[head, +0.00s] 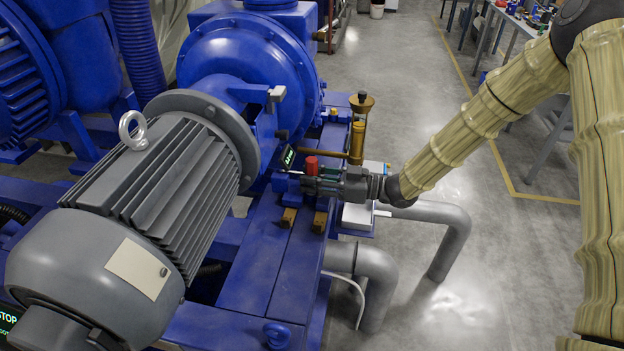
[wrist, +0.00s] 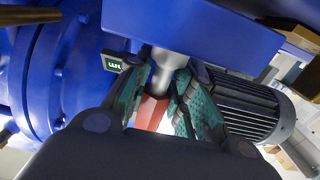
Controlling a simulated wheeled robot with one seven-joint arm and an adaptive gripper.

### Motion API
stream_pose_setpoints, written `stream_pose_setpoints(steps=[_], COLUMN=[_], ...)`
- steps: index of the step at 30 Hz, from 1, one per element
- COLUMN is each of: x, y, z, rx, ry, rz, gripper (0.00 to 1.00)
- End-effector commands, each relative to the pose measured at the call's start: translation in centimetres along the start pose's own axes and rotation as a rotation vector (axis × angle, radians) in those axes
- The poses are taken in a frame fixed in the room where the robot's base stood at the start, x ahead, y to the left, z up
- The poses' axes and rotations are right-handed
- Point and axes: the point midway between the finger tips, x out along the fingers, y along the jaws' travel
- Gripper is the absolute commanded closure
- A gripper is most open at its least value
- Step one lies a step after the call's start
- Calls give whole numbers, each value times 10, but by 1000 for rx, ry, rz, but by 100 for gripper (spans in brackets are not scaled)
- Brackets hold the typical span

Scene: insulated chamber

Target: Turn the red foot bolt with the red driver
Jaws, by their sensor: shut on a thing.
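The red driver (head: 311,164) stands roughly upright beside the grey motor, with its red top showing above my gripper (head: 307,184). In the wrist view, my gripper (wrist: 162,102) is shut with its teal-padded fingers on either side of the red driver (wrist: 151,112). The driver's grey shaft (wrist: 163,70) runs from the red part to the edge of a blue block (wrist: 195,28). I cannot tell whether the shaft's tip touches anything. The red foot bolt is not distinguishable in either view; the fingers and the blue block may hide it.
The grey motor (head: 170,165) and the blue pump casing (head: 245,60) stand close around my gripper. A brass fitting (head: 358,130) rises just behind it. A small green display (head: 289,155) is near the fingertips. Grey pipes (head: 440,225) stand at the right; open floor lies beyond.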

Motion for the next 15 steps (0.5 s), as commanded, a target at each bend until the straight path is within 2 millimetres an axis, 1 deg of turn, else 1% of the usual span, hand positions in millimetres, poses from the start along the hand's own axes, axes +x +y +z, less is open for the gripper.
stream_pose_setpoints(steps=[1,2,3,6,15], x=[0,0,0,0,-1], y=[0,0,0,0,0], z=[0,0,0,0,0], rx=[0,0,0,0,0], ry=[0,0,0,0,0], rz=[0,0,0,0,0], gripper=[100,75,68,52,52])
